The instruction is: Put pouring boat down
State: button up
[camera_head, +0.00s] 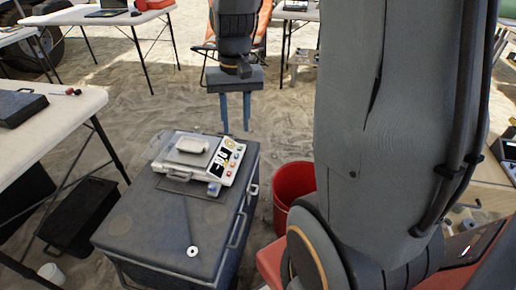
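My gripper (235,127) hangs pointing down in the upper middle of the view. Its two blue-grey fingers are apart, and nothing shows between them. It appears beyond and a little right of a white weighing scale (228,172) on a dark grey case. A small pale dish-like thing (192,145) sits on the scale's pan; it may be the pouring boat, but it is too small to be sure. My gripper appears apart from it.
A white table (50,130) with a black box (18,107) is at left. A black crate (78,217) lies on the sand.

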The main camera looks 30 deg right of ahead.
jog(key=s+a+n, duration=0.1)
jog(key=s+n, duration=0.1)
jog(key=s, duration=1)
jog(key=shift+s, duration=0.4)
jog(key=shift+r, duration=0.15)
jog(key=a+r+n+p, duration=0.2)
jog(key=a+r+p, duration=0.2)
jog(key=p, duration=0.4)
jog(key=shift+s+a+r, duration=0.25)
jog(key=shift+a+r, duration=0.05)
jog(key=shift+a, duration=0.5)
